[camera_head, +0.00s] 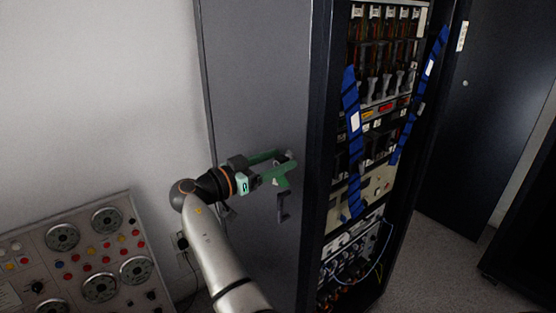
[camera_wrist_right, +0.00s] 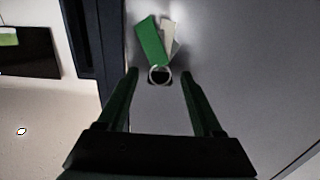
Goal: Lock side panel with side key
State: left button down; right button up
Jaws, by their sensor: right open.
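The grey side panel (camera_head: 255,75) is the flat left face of the tall cabinet in the head view, and it fills much of the right wrist view (camera_wrist_right: 250,80). My right gripper (camera_head: 288,165) is open in front of the panel, near its right edge. In the right wrist view, the side key's ring (camera_wrist_right: 160,74) sits between the two open fingertips, over a small dark spot on the panel. A green tag (camera_wrist_right: 151,41) and a pale tag (camera_wrist_right: 168,36) are attached to the ring. The key's shaft is hidden. My left gripper is out of view.
A dark handle (camera_head: 283,206) is on the panel just below my right gripper. The open rack (camera_head: 375,130) with blue straps and cables stands to the right. A control console (camera_head: 85,250) with dials is at lower left, beside my arm.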

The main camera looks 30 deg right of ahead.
jog(key=shift+c, duration=0.2)
grip_shut()
dwell(0.3)
